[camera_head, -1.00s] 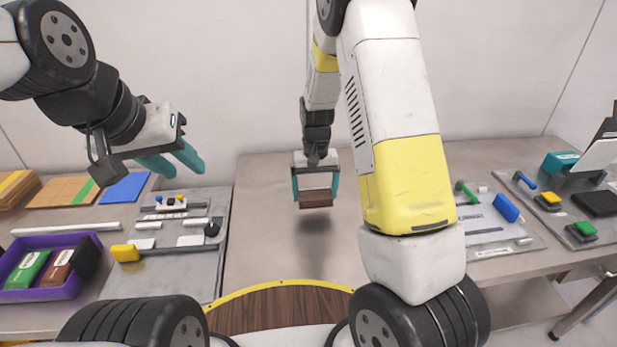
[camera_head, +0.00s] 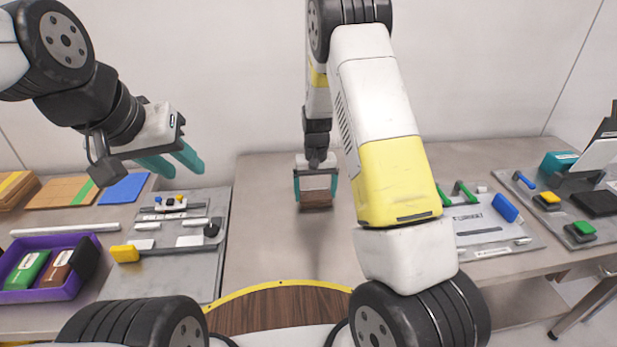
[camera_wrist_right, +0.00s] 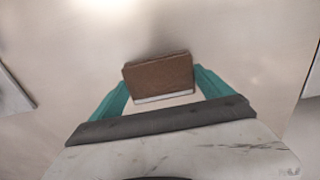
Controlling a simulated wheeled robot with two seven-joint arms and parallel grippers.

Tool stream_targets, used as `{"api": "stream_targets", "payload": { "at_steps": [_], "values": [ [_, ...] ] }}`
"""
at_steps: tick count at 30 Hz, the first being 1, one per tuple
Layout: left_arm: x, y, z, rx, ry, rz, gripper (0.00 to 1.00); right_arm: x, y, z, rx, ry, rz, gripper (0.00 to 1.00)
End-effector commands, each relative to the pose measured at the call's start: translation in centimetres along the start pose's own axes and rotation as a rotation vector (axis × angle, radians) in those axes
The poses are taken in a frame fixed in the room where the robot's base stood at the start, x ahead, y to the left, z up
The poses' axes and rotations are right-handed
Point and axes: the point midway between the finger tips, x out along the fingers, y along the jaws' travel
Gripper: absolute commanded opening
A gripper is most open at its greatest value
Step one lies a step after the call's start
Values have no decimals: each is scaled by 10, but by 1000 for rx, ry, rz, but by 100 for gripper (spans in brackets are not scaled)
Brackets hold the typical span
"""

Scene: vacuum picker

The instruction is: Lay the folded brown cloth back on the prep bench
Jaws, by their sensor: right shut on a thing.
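The folded brown cloth (camera_head: 316,200) is in my right gripper (camera_head: 315,187), between its two teal fingers, over the bare middle part of the prep bench (camera_head: 265,215). In the right wrist view the cloth (camera_wrist_right: 158,75) is a brown block with a pale lower edge, and the fingers of my right gripper (camera_wrist_right: 160,92) press on its two sides. Whether the cloth touches the bench I cannot tell. My left gripper (camera_head: 172,162) is raised at the left, open and empty, with its teal fingers apart.
A purple tray (camera_head: 85,287) with packets stands at the left. A grey board (camera_head: 150,270) with small parts lies beside it. Boards with tools (camera_head: 485,225) lie at the right. A blue cloth (camera_head: 124,188) lies at the back left. The bench around the right gripper is clear.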

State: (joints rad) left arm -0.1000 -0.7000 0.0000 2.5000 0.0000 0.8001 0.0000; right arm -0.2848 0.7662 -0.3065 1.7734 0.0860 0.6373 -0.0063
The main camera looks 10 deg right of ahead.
Motion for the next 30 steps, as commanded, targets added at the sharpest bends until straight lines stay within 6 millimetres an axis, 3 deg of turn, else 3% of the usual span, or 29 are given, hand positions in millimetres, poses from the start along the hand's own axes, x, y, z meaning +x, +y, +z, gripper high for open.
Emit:
{"api": "stream_targets", "payload": {
  "at_steps": [2,13,24,30],
  "values": [
    [0,0,0,0,0,0,36,1,0,0,0,0,0,100],
    [0,0,0,0,0,0,36,-9,0,-1,0,2,0,100],
    [0,0,0,0,0,0,36,-84,0,-1,0,4,-1,100],
    [0,0,0,0,0,0,36,-113,0,0,-1,2,-1,100]
  ]
}}
